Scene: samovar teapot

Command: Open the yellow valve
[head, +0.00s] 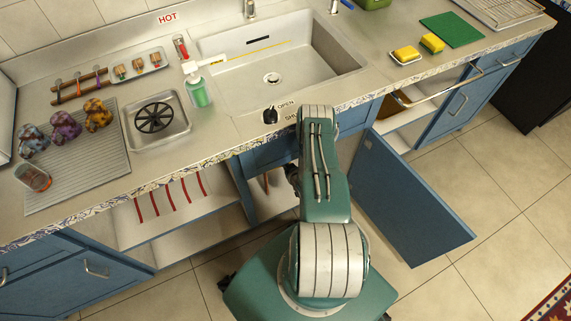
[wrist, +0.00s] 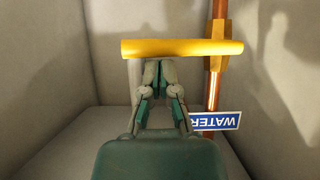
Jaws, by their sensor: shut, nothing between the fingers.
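The yellow valve handle (wrist: 190,48) is a thick bar lying level across the upper middle of the wrist view. Its right part meets a yellow fitting (wrist: 219,45) on an upright copper pipe (wrist: 213,88). My gripper (wrist: 153,66) is shut and empty. Its fingertips are just below the left half of the handle in the picture; I cannot tell whether they touch it. In the head view the valve is hidden and my arm reaches toward the cupboard under the sink.
Pale cupboard walls (wrist: 50,80) close in around the gripper. In the head view, an open blue cupboard door (head: 410,200) is right of my arm, below the counter and sink (head: 285,65).

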